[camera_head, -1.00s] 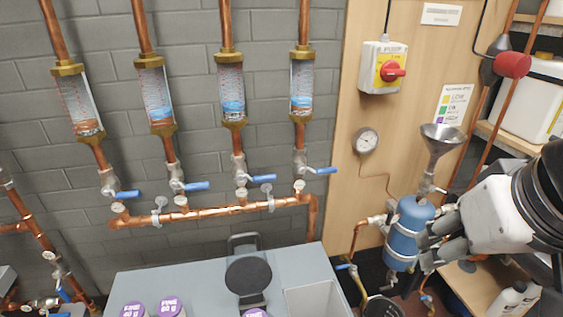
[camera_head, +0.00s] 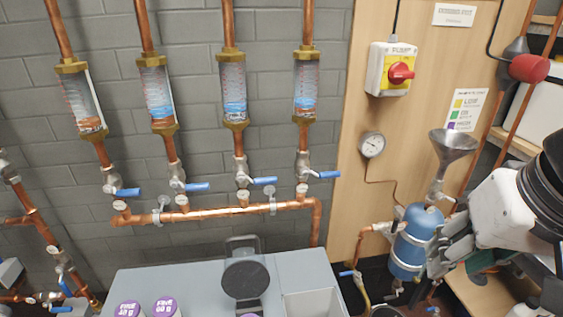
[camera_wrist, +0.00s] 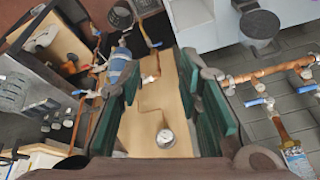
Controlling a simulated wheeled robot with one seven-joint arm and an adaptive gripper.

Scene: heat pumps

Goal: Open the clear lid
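I cannot make out a clear lid for certain in either view. A grey bench unit (camera_head: 190,283) at the bottom of the head view has an open-looking recess (camera_head: 310,303) at its right and a black round plate (camera_head: 246,278) near its middle. The unit also shows at the top of the wrist view (camera_wrist: 210,30). My gripper (camera_wrist: 162,95) has its two green-padded fingers wide apart with nothing held between them. In the head view my gripper (camera_head: 447,258) is at the right, beside or in front of the blue tank (camera_head: 416,240), away from the bench unit.
Several clear sight tubes (camera_head: 157,92) with blue-handled valves join a copper pipe (camera_head: 215,212) on the grey wall. A red switch (camera_head: 400,72), gauge (camera_head: 371,145) and funnel (camera_head: 453,147) are at the wooden panel. Purple-topped containers (camera_head: 165,306) stand at the unit's front.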

